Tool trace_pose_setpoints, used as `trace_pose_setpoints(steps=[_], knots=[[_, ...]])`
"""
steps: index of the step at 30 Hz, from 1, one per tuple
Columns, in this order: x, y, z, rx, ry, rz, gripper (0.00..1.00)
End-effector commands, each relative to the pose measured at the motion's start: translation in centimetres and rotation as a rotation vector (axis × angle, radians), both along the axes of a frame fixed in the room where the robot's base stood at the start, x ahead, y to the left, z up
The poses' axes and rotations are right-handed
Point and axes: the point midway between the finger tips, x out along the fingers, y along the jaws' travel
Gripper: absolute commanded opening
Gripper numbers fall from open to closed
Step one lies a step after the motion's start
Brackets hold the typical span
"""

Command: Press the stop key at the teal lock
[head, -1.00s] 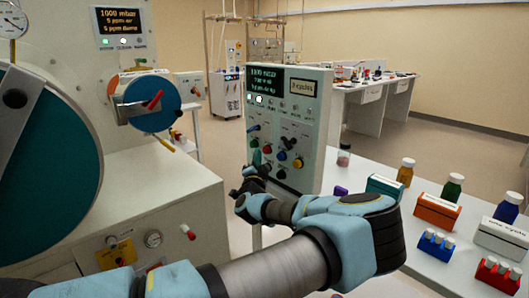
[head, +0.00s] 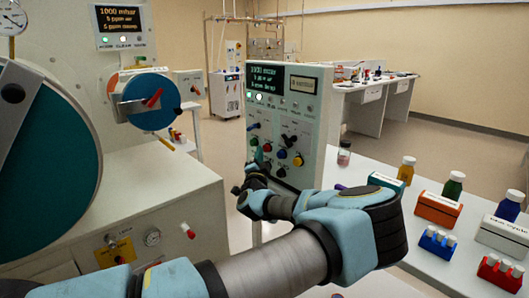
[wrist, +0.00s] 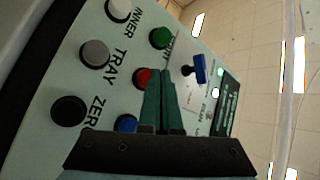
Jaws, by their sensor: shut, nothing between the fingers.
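The control panel (head: 315,125) stands upright ahead of me, with a lit display and several coloured keys. In the wrist view, a red key (wrist: 142,78) sits between a green key (wrist: 160,38) and a blue key (wrist: 126,123). Its label is hidden, so I cannot read which key says stop. My gripper (wrist: 163,76) is shut and empty, its green fingertips over the panel beside the red key and partly covering it. I cannot tell whether they touch. In the head view my gripper (head: 259,157) is at the panel's lower left. A large teal round door (head: 60,150) is at the left.
Grey (wrist: 95,53) and black (wrist: 69,111) keys and a blue switch handle (wrist: 200,69) are close to my fingers. A smaller blue round door (head: 155,115) is at left. Bottles and boxes, including an orange box (head: 437,208), stand on the right table.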

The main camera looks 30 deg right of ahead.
Motion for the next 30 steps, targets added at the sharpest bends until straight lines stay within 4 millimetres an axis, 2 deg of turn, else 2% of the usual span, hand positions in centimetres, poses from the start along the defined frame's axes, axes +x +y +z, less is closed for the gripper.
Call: trace_pose_setpoints(steps=[30], knots=[[0.16, -0.75, -0.02, -0.001, 0.001, 0.0, 0.0]])
